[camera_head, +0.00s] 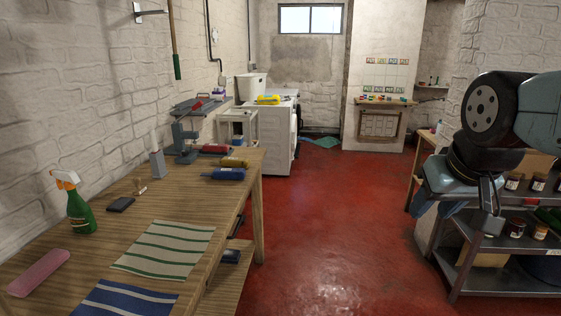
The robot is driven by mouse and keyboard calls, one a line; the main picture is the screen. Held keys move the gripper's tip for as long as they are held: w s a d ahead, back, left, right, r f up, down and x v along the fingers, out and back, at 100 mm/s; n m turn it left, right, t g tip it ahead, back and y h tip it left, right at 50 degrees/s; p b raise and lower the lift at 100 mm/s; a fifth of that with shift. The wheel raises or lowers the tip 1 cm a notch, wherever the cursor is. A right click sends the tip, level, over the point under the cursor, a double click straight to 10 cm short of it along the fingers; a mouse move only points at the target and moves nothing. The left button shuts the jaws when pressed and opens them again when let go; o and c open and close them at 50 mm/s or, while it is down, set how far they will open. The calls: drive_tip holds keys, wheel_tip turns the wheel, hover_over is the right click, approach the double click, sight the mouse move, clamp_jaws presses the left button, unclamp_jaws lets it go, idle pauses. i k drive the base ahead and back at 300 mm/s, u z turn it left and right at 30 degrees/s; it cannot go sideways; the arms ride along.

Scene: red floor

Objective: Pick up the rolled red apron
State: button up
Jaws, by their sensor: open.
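A dark red roll (215,149), which looks like the rolled red apron, lies near the far end of the wooden workbench (175,200) on the left. A mustard-yellow roll (234,162) and a blue roll (228,174) lie just in front of it, close to the bench's right edge. My gripper (488,212) hangs at the right side, in front of the metal shelf, pointing down. It is open and far from the red roll, with the red floor between them. Its fingers are small and partly overlapped in this view.
A metal shelf (500,285) with jars stands right. The middle red floor (335,220) is clear.

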sight(208, 146)
drive_tip(key=i, duration=2.15)
drive_tip(key=u, duration=0.45)
drive_tip(key=i, duration=0.8)
drive_tip(key=u, duration=0.2)
